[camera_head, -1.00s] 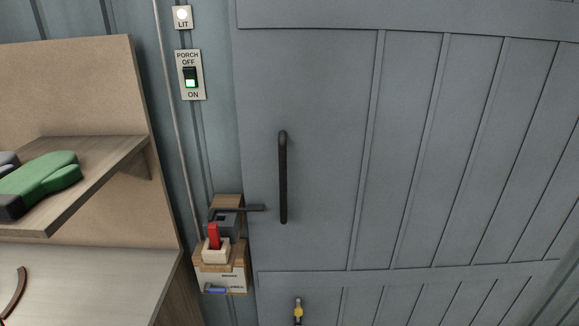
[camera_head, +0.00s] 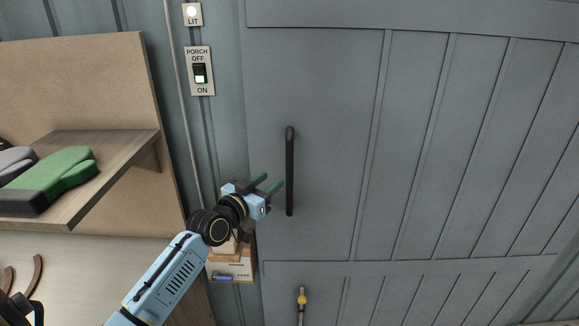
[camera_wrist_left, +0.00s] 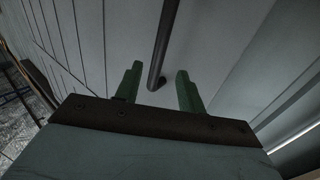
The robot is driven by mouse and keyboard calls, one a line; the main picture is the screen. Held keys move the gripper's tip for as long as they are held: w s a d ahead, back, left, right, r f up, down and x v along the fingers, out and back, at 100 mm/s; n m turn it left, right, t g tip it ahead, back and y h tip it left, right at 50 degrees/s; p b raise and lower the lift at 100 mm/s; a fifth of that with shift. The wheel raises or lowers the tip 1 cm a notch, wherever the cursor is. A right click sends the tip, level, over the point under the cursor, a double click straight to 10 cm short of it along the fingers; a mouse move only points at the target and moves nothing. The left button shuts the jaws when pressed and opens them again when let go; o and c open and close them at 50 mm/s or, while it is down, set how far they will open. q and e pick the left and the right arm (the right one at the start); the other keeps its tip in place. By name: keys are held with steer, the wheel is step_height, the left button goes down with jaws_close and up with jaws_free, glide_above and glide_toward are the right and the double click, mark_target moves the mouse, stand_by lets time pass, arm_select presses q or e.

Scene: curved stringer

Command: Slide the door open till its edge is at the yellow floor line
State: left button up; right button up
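The grey plank door (camera_head: 335,90) fills the middle and right of the head view. Its black vertical bar handle (camera_head: 290,170) is near the door's left edge. My left gripper (camera_head: 272,183) is open, its green fingers just left of the handle's lower half. In the left wrist view the handle (camera_wrist_left: 164,40) shows between and beyond the two spread fingertips of my left gripper (camera_wrist_left: 160,72); I cannot tell whether they touch it. The yellow floor line is not in view. My right gripper is not in view.
A wooden shelf (camera_head: 105,160) with green gloves (camera_head: 62,172) stands at the left. A porch switch (camera_head: 200,72) and a lit lamp plate (camera_head: 192,13) are on the wall. A box (camera_head: 238,268) hangs behind my left arm. A yellow-topped fitting (camera_head: 302,297) is low on the door.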

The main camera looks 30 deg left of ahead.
mark_target(287, 168)
arm_select(q)
steer(key=w, duration=1)
steer(key=shift+d, duration=0.2)
steer(key=shift+s, duration=0.1)
steer(key=shift+c, duration=0.2)
jaws_close()
